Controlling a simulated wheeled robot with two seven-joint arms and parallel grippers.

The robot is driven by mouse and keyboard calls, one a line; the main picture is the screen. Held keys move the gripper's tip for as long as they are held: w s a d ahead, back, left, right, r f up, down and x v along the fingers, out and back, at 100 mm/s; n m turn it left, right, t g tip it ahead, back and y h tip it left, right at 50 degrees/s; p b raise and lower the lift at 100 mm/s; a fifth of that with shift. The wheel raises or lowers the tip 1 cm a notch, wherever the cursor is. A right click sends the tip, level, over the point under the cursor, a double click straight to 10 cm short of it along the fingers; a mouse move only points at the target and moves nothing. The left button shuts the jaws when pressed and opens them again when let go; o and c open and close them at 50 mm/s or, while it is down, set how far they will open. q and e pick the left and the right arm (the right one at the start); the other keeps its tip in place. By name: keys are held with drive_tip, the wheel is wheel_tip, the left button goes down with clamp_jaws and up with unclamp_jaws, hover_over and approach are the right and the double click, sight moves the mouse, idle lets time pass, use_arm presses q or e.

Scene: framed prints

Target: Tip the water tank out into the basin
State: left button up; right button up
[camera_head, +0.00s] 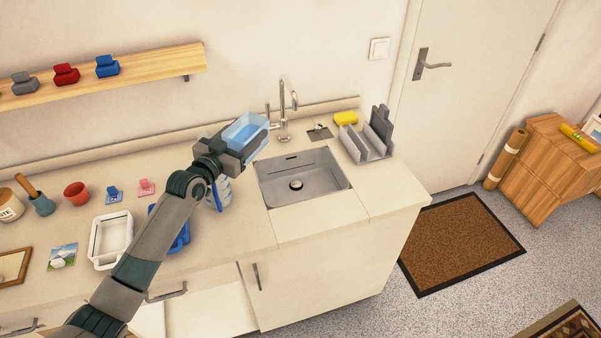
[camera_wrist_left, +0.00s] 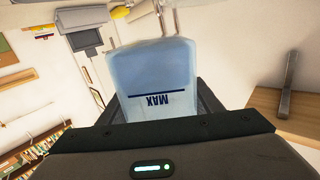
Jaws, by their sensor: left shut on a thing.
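The water tank (camera_head: 246,131) is a translucent pale-blue box held in my left gripper (camera_head: 236,146), above the counter just left of the basin. In the left wrist view the tank (camera_wrist_left: 155,75) fills the space between the fingers, and its MAX line reads upside down. My left gripper (camera_wrist_left: 160,115) is shut on it there. The basin (camera_head: 320,190) is a steel sink set in the counter, with a dark drain at its bottom. It looks empty. My right gripper is in neither view.
A tall tap (camera_head: 284,110) stands behind the basin, close to the tank. A grey rack (camera_head: 370,145) and yellow sponge (camera_head: 346,118) are at its right. A white tray (camera_head: 110,240), a blue tray (camera_head: 180,238) and a white-and-blue container (camera_head: 218,195) stand left, near my arm.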

use_arm(q)
drive_tip(key=shift+w+d+f+m+g+y+p, duration=0.1)
drive_tip(key=shift+d+f+m+g+y+p, duration=0.4)
drive_tip(key=shift+d+f+m+p, duration=0.7)
drive_tip(key=shift+w+d+f+m+g+y, duration=0.1)
drive_tip(key=shift+d+f+m+g+y, duration=0.35)
drive_tip(key=shift+d+f+m, duration=0.65)
drive_tip(key=shift+d+f, duration=0.25)
drive_tip(key=shift+f, duration=0.25)
drive_tip(key=shift+f, duration=0.1)
drive_tip(key=shift+d+f+y, duration=0.25)
drive_tip(key=shift+d, duration=0.1)
drive_tip(key=shift+f, duration=0.15)
